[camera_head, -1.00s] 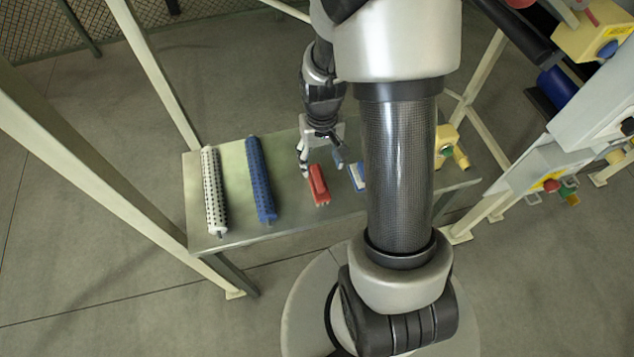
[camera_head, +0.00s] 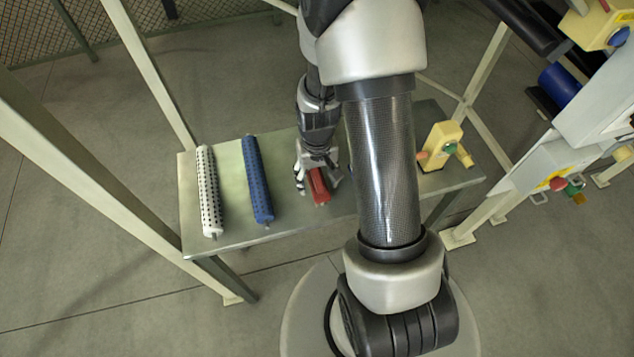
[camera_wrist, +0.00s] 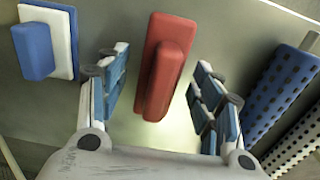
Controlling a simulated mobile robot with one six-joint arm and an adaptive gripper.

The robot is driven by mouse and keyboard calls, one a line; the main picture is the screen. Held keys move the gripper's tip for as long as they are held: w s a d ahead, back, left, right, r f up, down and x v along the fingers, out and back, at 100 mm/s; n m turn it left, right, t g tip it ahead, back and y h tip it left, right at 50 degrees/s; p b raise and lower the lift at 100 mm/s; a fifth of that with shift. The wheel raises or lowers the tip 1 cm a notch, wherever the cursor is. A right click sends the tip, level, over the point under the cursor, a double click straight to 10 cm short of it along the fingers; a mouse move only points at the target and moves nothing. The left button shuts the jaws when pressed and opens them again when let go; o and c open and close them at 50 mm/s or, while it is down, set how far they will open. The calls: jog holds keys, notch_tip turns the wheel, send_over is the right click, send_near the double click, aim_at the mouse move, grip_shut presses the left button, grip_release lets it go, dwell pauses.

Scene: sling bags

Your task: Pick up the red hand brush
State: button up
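The red hand brush (camera_head: 319,187) lies on the metal table (camera_head: 285,225), to the right of the blue roller. My gripper (camera_head: 318,180) is above it with its fingers spread to either side. In the wrist view, the red brush (camera_wrist: 165,65) lies between the two open, blue-padded fingers of my gripper (camera_wrist: 160,95), with a gap on each side. The fingers do not touch it in that view. In the head view, part of the brush is hidden behind the gripper.
A blue dotted roller (camera_head: 257,180) and a white dotted roller (camera_head: 209,190) lie to the left. A blue and white brush (camera_wrist: 45,45) lies beside the red one. A yellow box with a green button (camera_head: 443,147) stands at the table's right.

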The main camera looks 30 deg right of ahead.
aim_at(317, 175)
jog(key=c, duration=1.2)
jog(key=shift+o, duration=0.2)
jog(key=shift+r, duration=0.1)
notch_tip(317, 175, up, 20)
jog(key=p, duration=0.6)
jog(key=shift+p, duration=0.35)
